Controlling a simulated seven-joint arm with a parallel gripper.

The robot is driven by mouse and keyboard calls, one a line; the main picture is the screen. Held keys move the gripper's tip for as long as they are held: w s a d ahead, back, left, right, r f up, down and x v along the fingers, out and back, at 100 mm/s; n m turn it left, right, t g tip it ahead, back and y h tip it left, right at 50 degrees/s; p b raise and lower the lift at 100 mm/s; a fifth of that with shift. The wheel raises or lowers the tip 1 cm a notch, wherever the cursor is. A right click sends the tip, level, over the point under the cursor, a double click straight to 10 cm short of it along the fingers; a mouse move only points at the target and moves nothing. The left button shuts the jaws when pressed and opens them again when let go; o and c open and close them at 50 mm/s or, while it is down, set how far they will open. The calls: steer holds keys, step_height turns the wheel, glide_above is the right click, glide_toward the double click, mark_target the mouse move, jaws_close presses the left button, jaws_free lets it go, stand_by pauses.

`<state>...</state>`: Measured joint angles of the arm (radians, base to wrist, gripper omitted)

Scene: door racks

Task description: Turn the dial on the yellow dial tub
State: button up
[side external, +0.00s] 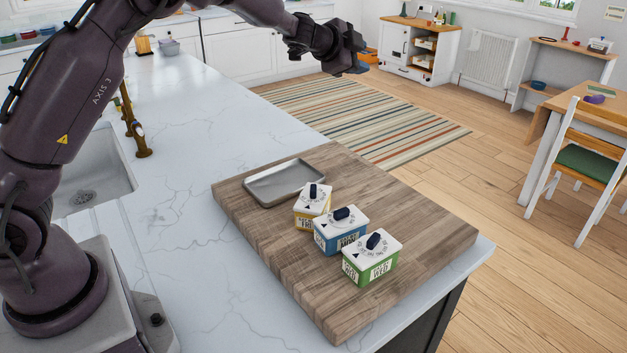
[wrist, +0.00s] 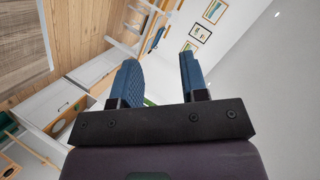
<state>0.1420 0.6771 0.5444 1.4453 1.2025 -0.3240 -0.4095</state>
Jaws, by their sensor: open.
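The yellow dial tub (side external: 311,209) stands on the wooden board in the side external view, at the near right corner of a grey tray. It has a white top with a dark dial knob (side external: 313,190). My gripper (side external: 358,58) is raised high behind the board, far above and away from the tub. In the wrist view my gripper (wrist: 163,80) shows two blue fingers apart with nothing between them. The tub is not visible in the wrist view.
A blue dial tub (side external: 338,242) stands close beside the yellow one, and a green dial tub (side external: 368,272) beyond it. The grey tray (side external: 262,199) lies on the wooden board (side external: 425,230). The white counter (side external: 185,240) left of the board is clear.

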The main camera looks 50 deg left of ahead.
steer(key=s+a+n+g+y, duration=0.2)
steer(key=a+n+y, duration=0.2)
steer(key=n, duration=0.5)
steer(key=n+g+h, duration=0.5)
steer(key=n+g, duration=0.6)
steer(key=n, duration=0.1)
glide_above(313, 185)
step_height(313, 185, down, 10)
step_height(313, 185, down, 12)
steer(key=shift+f, duration=0.1)
jaws_close()
